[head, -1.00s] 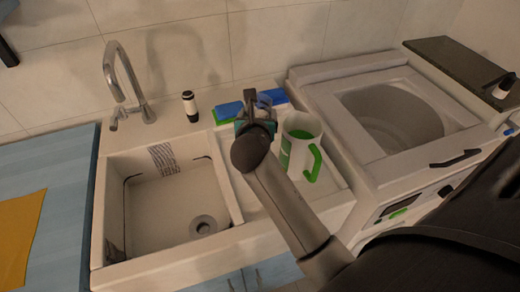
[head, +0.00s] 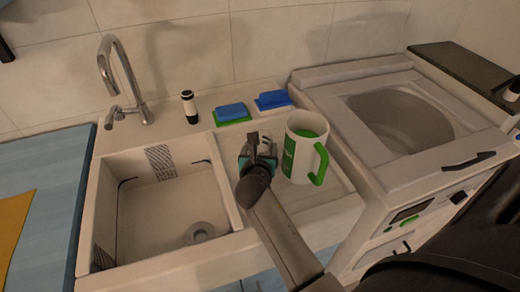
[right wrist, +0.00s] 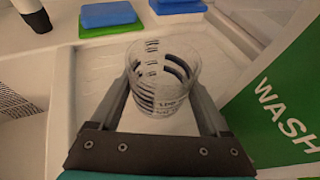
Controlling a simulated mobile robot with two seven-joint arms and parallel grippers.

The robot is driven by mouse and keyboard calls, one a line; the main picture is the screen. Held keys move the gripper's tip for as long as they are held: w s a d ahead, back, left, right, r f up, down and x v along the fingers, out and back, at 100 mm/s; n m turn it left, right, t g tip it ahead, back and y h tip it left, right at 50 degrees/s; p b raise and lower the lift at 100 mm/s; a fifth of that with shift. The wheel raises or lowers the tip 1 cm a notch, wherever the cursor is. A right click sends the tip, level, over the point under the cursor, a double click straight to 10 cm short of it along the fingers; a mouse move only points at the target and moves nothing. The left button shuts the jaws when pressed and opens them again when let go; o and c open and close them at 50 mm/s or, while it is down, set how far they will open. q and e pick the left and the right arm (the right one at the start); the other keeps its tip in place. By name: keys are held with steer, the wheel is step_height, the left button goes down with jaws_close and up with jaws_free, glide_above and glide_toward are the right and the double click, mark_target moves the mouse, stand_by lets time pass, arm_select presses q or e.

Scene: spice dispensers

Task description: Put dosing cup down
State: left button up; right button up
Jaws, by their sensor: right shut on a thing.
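The dosing cup (right wrist: 163,82) is a small clear cup with dark markings, seen in the right wrist view. My right gripper (right wrist: 163,92) is shut on it, one finger on each side. In the head view my right gripper (head: 258,150) is over the drainboard (head: 325,205), between the sink basin and the green-and-white jug. The cup is mostly hidden there by the gripper. I cannot tell whether its base touches the drainboard. My left gripper is not in view.
The jug (head: 303,148) with a green handle stands close right of my gripper; its WASH label (right wrist: 285,105) fills the right wrist view's right side. Blue sponges (head: 232,111) lie behind. The sink basin (head: 165,205) is left, the washing machine (head: 400,120) right.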

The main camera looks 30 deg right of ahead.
steer(key=shift+f, duration=0.1)
steer(key=o, duration=1.4)
steer(key=shift+c, duration=0.2)
